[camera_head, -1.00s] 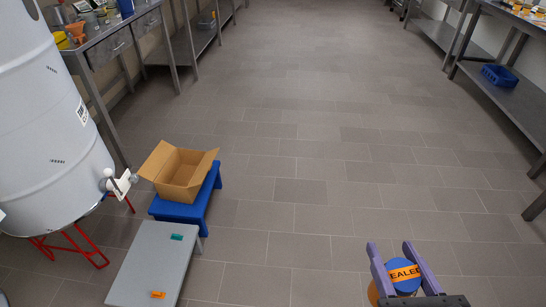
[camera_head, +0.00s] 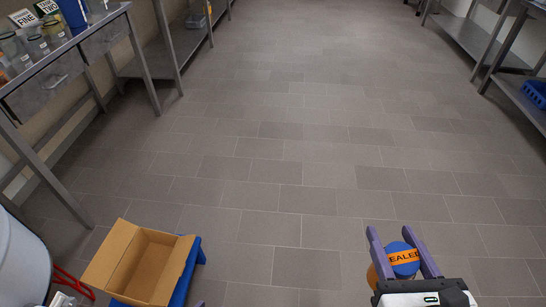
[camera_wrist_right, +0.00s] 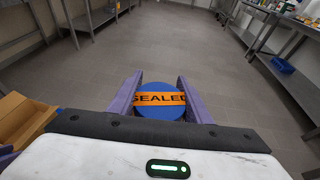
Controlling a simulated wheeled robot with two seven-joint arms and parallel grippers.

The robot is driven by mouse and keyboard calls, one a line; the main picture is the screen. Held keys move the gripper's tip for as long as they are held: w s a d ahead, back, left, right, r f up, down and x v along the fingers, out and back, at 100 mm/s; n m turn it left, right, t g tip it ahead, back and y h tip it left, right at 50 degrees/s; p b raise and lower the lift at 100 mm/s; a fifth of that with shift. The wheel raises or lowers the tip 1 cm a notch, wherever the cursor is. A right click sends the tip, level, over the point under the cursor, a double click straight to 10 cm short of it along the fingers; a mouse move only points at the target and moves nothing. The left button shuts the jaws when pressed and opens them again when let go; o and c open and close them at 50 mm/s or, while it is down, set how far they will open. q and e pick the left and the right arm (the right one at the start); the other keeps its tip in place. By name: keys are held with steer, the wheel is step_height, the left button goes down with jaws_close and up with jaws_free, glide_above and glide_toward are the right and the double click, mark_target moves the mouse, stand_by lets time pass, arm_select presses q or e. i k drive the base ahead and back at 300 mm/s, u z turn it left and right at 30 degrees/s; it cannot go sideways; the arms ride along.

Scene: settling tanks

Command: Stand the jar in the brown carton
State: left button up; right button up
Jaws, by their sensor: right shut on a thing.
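The jar (camera_head: 405,270) has a blue lid with an orange band reading "SEALED", and an amber body that shows a little at its left side. My right gripper (camera_head: 390,240) is shut on the jar, one purple finger on each side. The jar's lid also shows between the fingers in the right wrist view (camera_wrist_right: 160,112). The brown carton (camera_head: 145,265) stands open and empty at the lower left, well to the left of the jar. Its edge also shows in the right wrist view (camera_wrist_right: 22,122). My left gripper is not clearly in view.
The carton rests on a blue stool (camera_head: 192,272). A white tank (camera_head: 20,262) with red legs stands at the far left. Steel benches (camera_head: 60,75) line the left side, and steel racks (camera_head: 455,40) the right. The middle floor is clear.

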mark_target(154, 275)
steer(key=i, duration=2.25)
steer(key=u, duration=4.45)
